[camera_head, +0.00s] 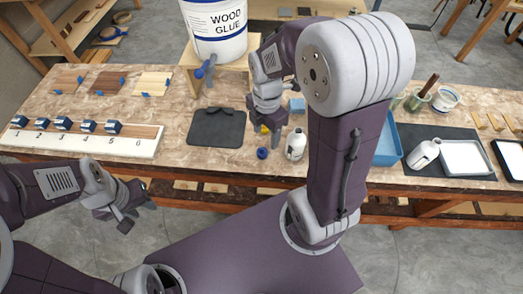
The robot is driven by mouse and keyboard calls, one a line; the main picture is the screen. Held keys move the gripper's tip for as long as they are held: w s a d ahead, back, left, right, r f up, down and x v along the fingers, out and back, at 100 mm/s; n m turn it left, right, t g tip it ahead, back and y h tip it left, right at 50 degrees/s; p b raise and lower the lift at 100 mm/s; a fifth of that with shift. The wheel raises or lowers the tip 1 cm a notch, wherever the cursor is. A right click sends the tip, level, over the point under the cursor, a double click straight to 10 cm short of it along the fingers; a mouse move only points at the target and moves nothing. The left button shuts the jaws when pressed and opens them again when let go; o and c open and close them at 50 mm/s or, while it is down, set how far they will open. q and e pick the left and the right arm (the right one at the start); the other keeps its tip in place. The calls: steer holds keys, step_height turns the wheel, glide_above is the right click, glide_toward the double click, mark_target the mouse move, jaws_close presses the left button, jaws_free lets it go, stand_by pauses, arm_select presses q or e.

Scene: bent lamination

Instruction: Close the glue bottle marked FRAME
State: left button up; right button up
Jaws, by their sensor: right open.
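A white glue bottle (295,147) stands upright on the bench, just right of my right gripper; its marking is too small to read. A small round blue cap (262,153) lies on the bench left of the bottle. Another white bottle (424,154) lies tilted further right; its marking is also unreadable. My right gripper (264,136) points down above the bench, behind the cap and left of the upright bottle. It is open, and a small yellow thing shows by its fingers. My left gripper (133,214) hangs in front of the bench, apart from everything, and looks open.
A large wood glue bucket (216,32) with a blue tap stands on a wooden stand (247,70). A dark mat (216,128) lies left of my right gripper. A numbered board (85,143) is at left, a blue tray (388,147) at right.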

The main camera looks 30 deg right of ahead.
mark_target(263, 149)
steer(key=f, duration=0.2)
steer(key=w+f+b, duration=0.1)
steer(key=shift+a+f, duration=0.35)
steer(key=shift+s+d+f, duration=0.1)
steer(key=shift+s+f, duration=0.05)
steer(key=shift+f, duration=0.05)
steer(key=shift+s+d, duration=0.1)
steer(key=shift+f, duration=0.25)
steer(key=f, duration=0.3)
steer(key=f+b, duration=0.1)
steer(key=shift+a+f, duration=0.25)
steer(key=shift+f, duration=0.1)
arm_select(q)
steer(key=shift+w+a+f, duration=0.1)
steer(key=shift+w+f, duration=0.05)
steer(key=shift+f, duration=0.5)
steer(key=shift+w+a+f, duration=0.1)
steer(key=shift+w+f, duration=0.05)
steer(key=shift+f, duration=0.45)
arm_select(e)
jaws_close()
